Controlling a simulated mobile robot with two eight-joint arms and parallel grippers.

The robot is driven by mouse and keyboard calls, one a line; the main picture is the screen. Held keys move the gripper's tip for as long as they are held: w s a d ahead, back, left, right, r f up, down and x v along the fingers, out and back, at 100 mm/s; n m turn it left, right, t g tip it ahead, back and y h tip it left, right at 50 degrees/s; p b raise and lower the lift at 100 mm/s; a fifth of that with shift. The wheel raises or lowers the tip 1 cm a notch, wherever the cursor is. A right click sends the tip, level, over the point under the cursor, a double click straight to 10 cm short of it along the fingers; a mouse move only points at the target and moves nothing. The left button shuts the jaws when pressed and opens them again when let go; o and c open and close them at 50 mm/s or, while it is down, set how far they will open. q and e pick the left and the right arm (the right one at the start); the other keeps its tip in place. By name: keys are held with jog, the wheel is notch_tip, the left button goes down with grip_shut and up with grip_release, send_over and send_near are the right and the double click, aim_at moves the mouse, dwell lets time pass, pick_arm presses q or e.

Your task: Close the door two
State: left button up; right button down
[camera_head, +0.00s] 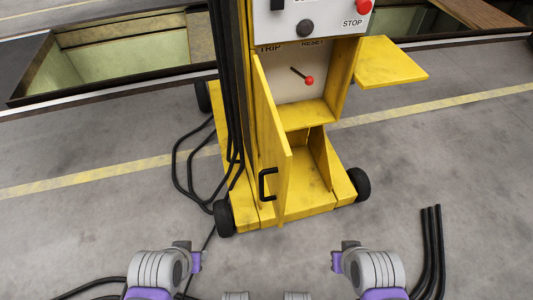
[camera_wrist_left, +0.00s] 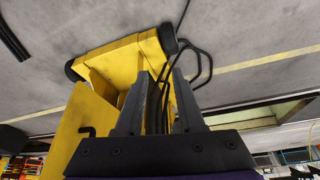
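A yellow wheeled cabinet (camera_head: 308,115) stands upright in the head view, its front open. A yellow door (camera_head: 270,140) with a black handle (camera_head: 267,184) on its outer face stands swung out toward me on the cabinet's left side. A second yellow panel (camera_head: 390,63) sticks out to the right of the cabinet. I cannot tell which is door two. In the left wrist view the cabinet (camera_wrist_left: 135,58) and the handle (camera_wrist_left: 87,131) show upside down. My left gripper (camera_wrist_left: 160,100) is open and empty, with a gap between its fingers.
A red-knobbed lever (camera_head: 309,80) is inside the cabinet, under a white control panel (camera_head: 310,18). Black cables (camera_head: 195,165) hang and loop on the floor at left. Pits are behind. Floor before the cabinet is clear.

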pick_arm(q)
jog(key=shift+w+d+f+n+h, duration=0.1)
jog(key=shift+d+f+n+h, duration=0.15)
jog(key=shift+n+h, duration=0.05)
jog(key=shift+c, duration=1.2)
jog(key=d+h, duration=0.1)
jog(key=d+n+g+h, duration=0.1)
jog(key=w+d+f+h+b, duration=0.1)
jog(key=shift+w+d+n+g, duration=0.1)
jog(key=shift+n+g, duration=0.2)
jog(key=shift+g, duration=0.1)
grip_shut()
jog(key=t+h+b, duration=0.1)
jog(key=h+b, duration=0.1)
jog(key=h, duration=1.2)
send_near(279, 189)
jog(key=b+x, duration=0.2)
jog(key=x, duration=0.4)
jog(key=shift+d, duration=0.4)
jog(key=shift+d, duration=0.15)
